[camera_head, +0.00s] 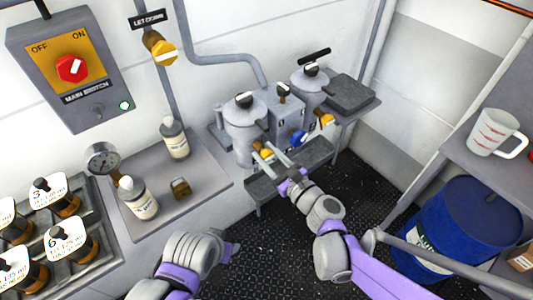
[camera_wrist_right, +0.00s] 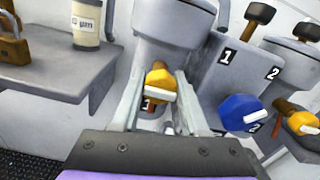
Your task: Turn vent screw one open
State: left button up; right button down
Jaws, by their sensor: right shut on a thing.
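Vent screw one, a yellow knob with a white bar (camera_wrist_right: 160,88), sits low on the left grey filter housing (camera_wrist_right: 175,35), with a label 1 beneath it. It also shows in the head view (camera_head: 264,154). My right gripper (camera_wrist_right: 160,98) has its two fingers on either side of this knob, shut on it. In the head view my right gripper (camera_head: 275,160) reaches up to it from the lower right. The white bar lies roughly crosswise in the wrist view. My left gripper (camera_head: 232,248) is low in the head view, its fingers too unclear to judge.
A blue knob (camera_wrist_right: 245,112) and a second yellow knob (camera_wrist_right: 302,123) are close on the right. A grey tray (camera_head: 305,154) lies under the housings. A shelf with bottles (camera_head: 174,138) is at left, a blue drum (camera_head: 465,220) at right.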

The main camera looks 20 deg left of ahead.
jog(key=shift+n, duration=0.3)
jog(key=n, duration=0.3)
jog(key=shift+n, duration=0.4)
jog(key=n, duration=0.4)
jog(key=shift+p, duration=0.3)
jog(key=n, duration=0.5)
jog(key=shift+n+p, duration=0.45)
jog(key=shift+n, duration=1.85)
jog(key=shift+f, duration=0.1)
jog(key=shift+c, duration=2.1)
grip_release()
